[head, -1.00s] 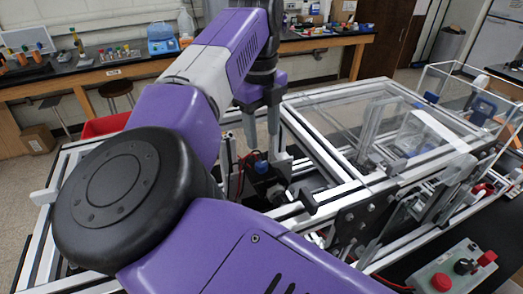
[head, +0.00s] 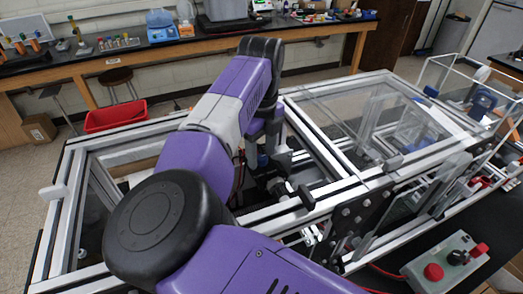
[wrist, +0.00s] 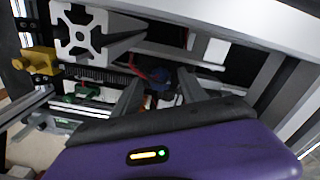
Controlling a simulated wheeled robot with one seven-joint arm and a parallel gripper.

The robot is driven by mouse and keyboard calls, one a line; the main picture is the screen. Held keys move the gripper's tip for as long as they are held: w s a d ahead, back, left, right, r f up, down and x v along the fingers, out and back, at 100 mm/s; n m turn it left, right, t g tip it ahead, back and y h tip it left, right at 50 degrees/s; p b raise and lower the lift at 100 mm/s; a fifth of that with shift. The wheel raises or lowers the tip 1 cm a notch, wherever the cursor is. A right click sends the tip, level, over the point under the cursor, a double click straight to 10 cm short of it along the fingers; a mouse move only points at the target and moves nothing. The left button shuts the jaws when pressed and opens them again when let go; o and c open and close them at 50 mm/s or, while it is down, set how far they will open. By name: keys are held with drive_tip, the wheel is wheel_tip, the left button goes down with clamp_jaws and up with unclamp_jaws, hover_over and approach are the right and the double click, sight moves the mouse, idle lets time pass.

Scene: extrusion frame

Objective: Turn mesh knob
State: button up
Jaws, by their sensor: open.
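A small blue knob-like part (head: 262,160) sits on a dark fitting inside the aluminium extrusion frame (head: 345,190); I cannot tell for sure that it is the mesh knob. My gripper (head: 277,160) points down into the frame beside this blue part, and my arm hides part of the area. In the wrist view, my gripper (wrist: 160,88) is open, with its two grey fingers apart. The blue part (wrist: 160,82) shows between and beyond the fingertips there. I see no contact with it.
A clear panel (head: 370,120) covers the frame's right bay. A control box (head: 445,262) with red and black knobs stands at lower right. A red bin (head: 115,115) is behind the frame. In the wrist view, a profile end (wrist: 82,33) and a yellow part (wrist: 35,61) are close by.

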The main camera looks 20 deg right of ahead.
drive_tip(key=shift+c, duration=0.2)
clamp_jaws()
drive_tip(key=shift+m+b, duration=0.4)
drive_tip(key=m+b, duration=0.2)
drive_tip(key=shift+f+m+b, duration=0.15)
drive_tip(key=shift+m+b, duration=0.15)
drive_tip(key=shift+m, duration=0.1)
drive_tip(key=m+b, duration=0.3)
drive_tip(key=m, duration=0.2)
drive_tip(key=m+b, duration=0.2)
drive_tip(key=m, duration=0.3)
drive_tip(key=shift+r+m+b, duration=0.2)
drive_tip(key=shift+m+b, duration=0.3)
drive_tip(key=shift+m, duration=1.6)
